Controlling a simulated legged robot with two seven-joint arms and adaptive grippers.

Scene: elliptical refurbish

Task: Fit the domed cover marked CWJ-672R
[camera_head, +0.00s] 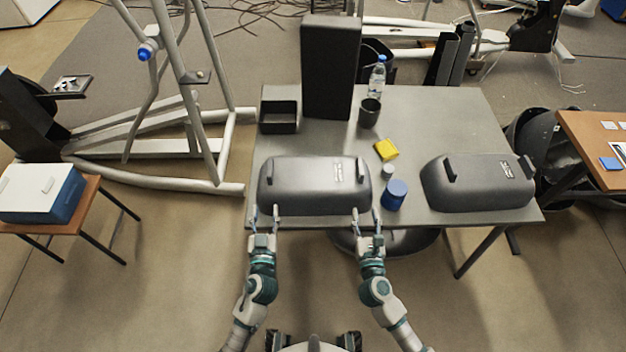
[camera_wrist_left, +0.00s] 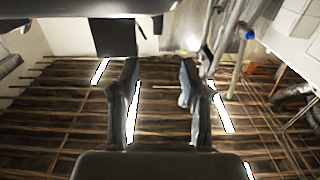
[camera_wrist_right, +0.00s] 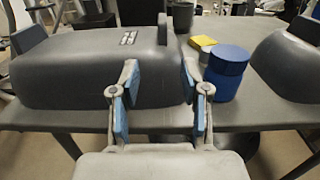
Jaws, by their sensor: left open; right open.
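Two dark grey domed covers lie on the table: one front left (camera_head: 315,180), one at the right (camera_head: 478,185). Each has a small pale label, too small to read. My left gripper (camera_head: 265,213) is open and empty at the left cover's front left corner. My right gripper (camera_head: 366,214) is open and empty at its front right corner. In the right wrist view that cover (camera_wrist_right: 75,75) stands beyond the open fingers (camera_wrist_right: 158,85), its right end between them. I cannot tell whether either gripper touches it. The left wrist view shows open fingers (camera_wrist_left: 157,75) with nothing between.
A blue-lidded jar (camera_head: 394,195) stands close right of my right gripper. A small pale jar (camera_head: 387,171), yellow block (camera_head: 386,149), dark cup (camera_head: 369,113), water bottle (camera_head: 377,77), black tray (camera_head: 279,117) and tall dark box (camera_head: 330,70) stand behind on the table (camera_head: 430,115).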

